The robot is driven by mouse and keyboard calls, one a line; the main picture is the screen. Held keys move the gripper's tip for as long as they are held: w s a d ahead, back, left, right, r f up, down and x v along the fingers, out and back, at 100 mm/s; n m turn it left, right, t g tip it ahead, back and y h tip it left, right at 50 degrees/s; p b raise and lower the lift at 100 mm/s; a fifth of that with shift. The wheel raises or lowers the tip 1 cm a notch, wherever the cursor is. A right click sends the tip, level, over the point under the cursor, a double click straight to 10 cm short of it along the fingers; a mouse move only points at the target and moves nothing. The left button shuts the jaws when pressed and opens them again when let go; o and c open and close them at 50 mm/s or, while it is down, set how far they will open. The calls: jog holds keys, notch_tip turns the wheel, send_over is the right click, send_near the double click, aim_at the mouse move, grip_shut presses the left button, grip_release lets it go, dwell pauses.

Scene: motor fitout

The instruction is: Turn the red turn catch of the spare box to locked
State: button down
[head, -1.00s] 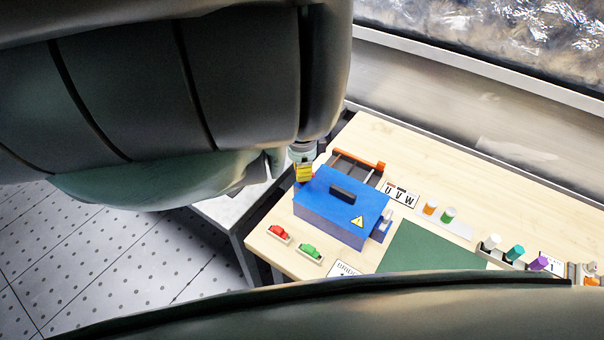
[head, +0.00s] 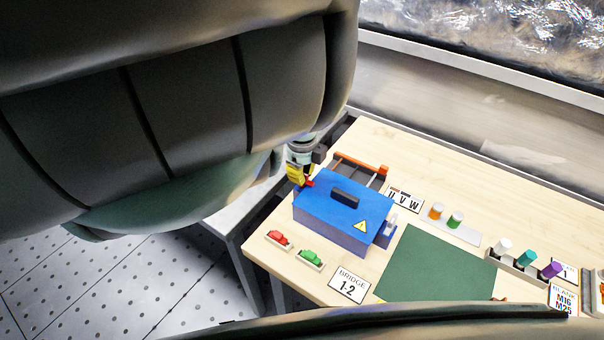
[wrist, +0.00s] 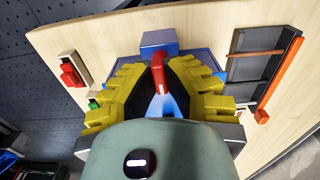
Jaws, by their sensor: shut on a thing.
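The blue spare box (head: 325,213) stands on the wooden table, with a dark handle on its lid and a yellow warning sign. The red turn catch (wrist: 158,66) shows between my yellow fingers in the wrist view. A bit of red shows beside the fingers at the box's left end in the head view. My gripper (head: 299,178) is at that end, tilted, and shut on the red catch. The fingers and my wrist hide much of the box in the wrist view, and I cannot read the catch's lock marking.
A grey tray with an orange edge (head: 362,165) lies behind the box. A red block (head: 277,238) and a green block (head: 311,257) sit in front. A green mat (head: 437,265) lies to the right, with several coloured pegs beyond. My arm covers the upper left.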

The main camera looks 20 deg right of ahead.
dwell(0.3)
jog(key=c, duration=1)
grip_release()
jog(key=shift+c, duration=0.2)
notch_tip(320, 180, up, 7)
jog(key=shift+w+f, duration=0.1)
jog(key=shift+r, duration=0.35)
